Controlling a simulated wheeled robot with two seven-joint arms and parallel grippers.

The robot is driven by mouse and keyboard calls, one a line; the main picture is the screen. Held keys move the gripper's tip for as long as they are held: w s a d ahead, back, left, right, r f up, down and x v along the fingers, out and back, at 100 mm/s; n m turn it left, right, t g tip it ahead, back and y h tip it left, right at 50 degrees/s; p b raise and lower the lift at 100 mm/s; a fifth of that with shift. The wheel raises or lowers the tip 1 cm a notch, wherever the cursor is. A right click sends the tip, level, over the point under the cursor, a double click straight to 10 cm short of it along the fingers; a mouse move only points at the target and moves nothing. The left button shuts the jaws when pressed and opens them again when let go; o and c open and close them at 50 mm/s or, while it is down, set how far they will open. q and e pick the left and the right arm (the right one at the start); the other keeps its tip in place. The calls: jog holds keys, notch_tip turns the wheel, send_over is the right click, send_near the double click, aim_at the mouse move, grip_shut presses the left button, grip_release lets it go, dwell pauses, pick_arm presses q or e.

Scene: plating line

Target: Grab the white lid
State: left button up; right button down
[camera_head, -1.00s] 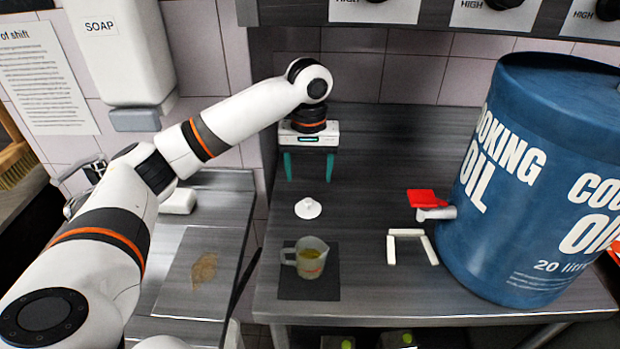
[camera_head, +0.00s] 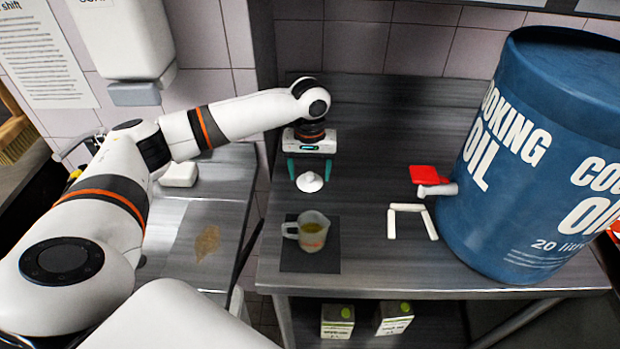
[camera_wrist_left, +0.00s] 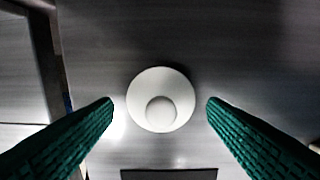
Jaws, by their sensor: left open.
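The white lid (camera_head: 310,182) is a small round disc with a knob on top. It lies on the dark metal counter, behind the measuring jug. My left gripper (camera_head: 310,168) is open, with its two green fingers above and to either side of the lid. In the left wrist view the lid (camera_wrist_left: 160,100) sits centred between the fingers, with a gap on each side and no contact visible. My right gripper is not in view.
A clear measuring jug (camera_head: 312,232) with yellowish liquid stands on a dark mat (camera_head: 291,262). White bars (camera_head: 407,207) lie to its right.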

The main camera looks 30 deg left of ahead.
pick_arm(q)
jog(key=shift+f, duration=0.9)
jog(key=shift+c, duration=0.5)
jog(key=c, duration=0.7)
jog(key=shift+o, duration=0.2)
